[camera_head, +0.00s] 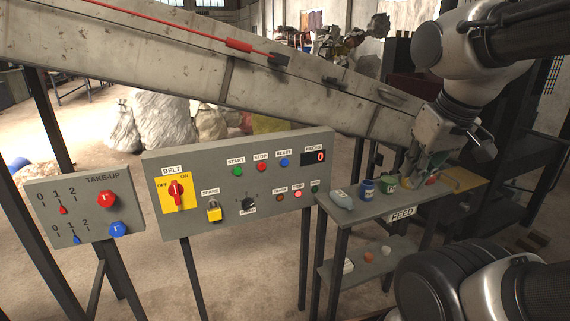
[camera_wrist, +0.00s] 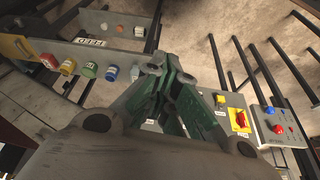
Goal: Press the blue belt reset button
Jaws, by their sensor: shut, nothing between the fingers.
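The blue reset button (camera_head: 284,163) is on the grey belt panel (camera_head: 225,205), under a RESET label and right of the red stop button (camera_head: 261,167). The green start button (camera_head: 237,171) is further left. My gripper (camera_head: 410,172) is shut and empty over the feed shelf, right of the panel and well apart from the button. In the wrist view my closed fingers (camera_wrist: 168,64) fill the middle. That view shows the panel's yellow belt switch (camera_wrist: 240,120) at the right; I cannot make out the reset button there.
The feed shelf (camera_head: 352,216) holds a blue container (camera_head: 367,188), a green one (camera_head: 388,182) and a pale bottle (camera_head: 341,200). The take-up panel (camera_head: 80,205) stands at the left. A sloping conveyor (camera_head: 200,72) runs above the panels. Open floor shows below the belt panel.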

